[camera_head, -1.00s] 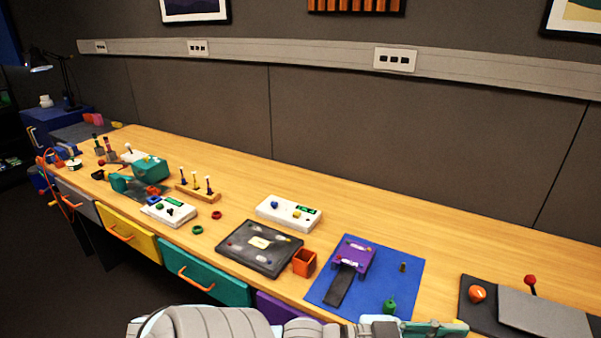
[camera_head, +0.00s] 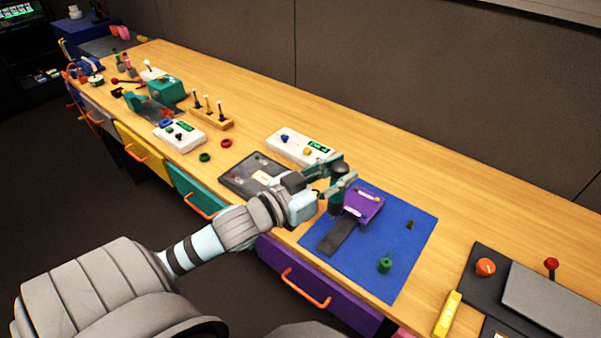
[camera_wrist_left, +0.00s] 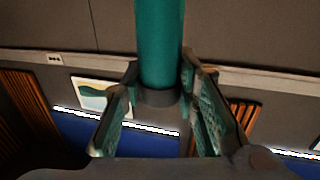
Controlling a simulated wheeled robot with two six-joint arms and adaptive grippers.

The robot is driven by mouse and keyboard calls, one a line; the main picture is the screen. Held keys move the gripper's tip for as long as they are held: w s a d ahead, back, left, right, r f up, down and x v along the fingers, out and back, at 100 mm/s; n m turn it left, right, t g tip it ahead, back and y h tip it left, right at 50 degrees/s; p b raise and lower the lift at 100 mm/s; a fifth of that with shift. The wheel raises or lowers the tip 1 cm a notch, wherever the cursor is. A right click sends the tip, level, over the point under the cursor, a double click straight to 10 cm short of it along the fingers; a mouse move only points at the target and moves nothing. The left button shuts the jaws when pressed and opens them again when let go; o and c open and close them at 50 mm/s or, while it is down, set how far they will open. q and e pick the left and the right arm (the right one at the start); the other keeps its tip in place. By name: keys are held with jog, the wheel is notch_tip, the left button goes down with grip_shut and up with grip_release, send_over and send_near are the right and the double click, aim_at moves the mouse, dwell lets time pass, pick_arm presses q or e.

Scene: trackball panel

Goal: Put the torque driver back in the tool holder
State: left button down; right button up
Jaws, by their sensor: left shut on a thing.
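My left gripper (camera_head: 341,174) is shut on a dark green, upright cylinder, which looks like the torque driver (camera_head: 338,184). It is held above the bench beside the purple block. My right gripper is not in view.
A purple block (camera_head: 372,208) with a dark strip sits on the blue mat (camera_head: 400,245), with a green knobbed piece (camera_head: 385,264) near the front. A white box (camera_head: 285,148) and dark tray (camera_head: 240,178) lie around the gripper. The bench's back strip is clear.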

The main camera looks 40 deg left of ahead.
pick_arm(q)
jog(key=w+a+r+n+y, duration=0.5)
jog(key=a+r+y, duration=0.3)
jog(key=a, duration=0.4)
notch_tip(320, 180, down, 20)
jog(key=b, duration=0.6)
jog(key=shift+r+n, duration=0.2)
jog(key=shift+n, duration=0.1)
jog(key=c, duration=1.3)
grip_release()
jog(key=shift+a, duration=0.1)
jog(key=shift+s, duration=0.1)
jog(key=b+v, duration=0.1)
jog(key=v, duration=1.1)
